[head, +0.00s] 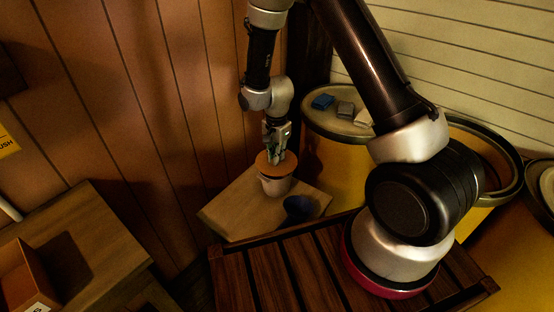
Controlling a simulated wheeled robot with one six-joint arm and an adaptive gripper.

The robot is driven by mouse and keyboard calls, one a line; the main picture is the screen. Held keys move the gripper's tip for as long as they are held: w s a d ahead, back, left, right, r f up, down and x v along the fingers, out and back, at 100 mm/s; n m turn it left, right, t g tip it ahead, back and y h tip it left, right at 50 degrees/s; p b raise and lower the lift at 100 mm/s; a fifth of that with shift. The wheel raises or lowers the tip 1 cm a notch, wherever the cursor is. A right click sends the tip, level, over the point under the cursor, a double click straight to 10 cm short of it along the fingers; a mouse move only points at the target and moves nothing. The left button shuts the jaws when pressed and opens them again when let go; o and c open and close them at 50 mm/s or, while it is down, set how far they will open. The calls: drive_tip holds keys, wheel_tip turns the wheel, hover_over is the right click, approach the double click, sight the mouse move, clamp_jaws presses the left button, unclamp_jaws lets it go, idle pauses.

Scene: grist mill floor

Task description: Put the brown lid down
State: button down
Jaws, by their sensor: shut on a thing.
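The brown lid (267,168) is a flat orange-brown disc at the top of a pale cup (275,186). The cup stands upright on a light wooden board (235,214). My gripper (276,157) points down and is shut on the lid from above. The lid looks slightly tilted. I cannot tell whether it rests on the cup's rim or hangs just over it. My fingertips partly hide the lid's far side.
A dark blue cup or bowl (299,207) stands close by on the right of the board. Behind is a yellow drum (333,166) with a blue block (323,102), a grey block (346,109) and a pale block (363,118) on top. A wooden table (85,245) is at left.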

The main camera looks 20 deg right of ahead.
drive_tip(key=shift+f, duration=1)
drive_tip(key=shift+f, duration=0.2)
drive_tip(key=c, duration=1.6)
unclamp_jaws()
drive_tip(key=shift+o, duration=0.2)
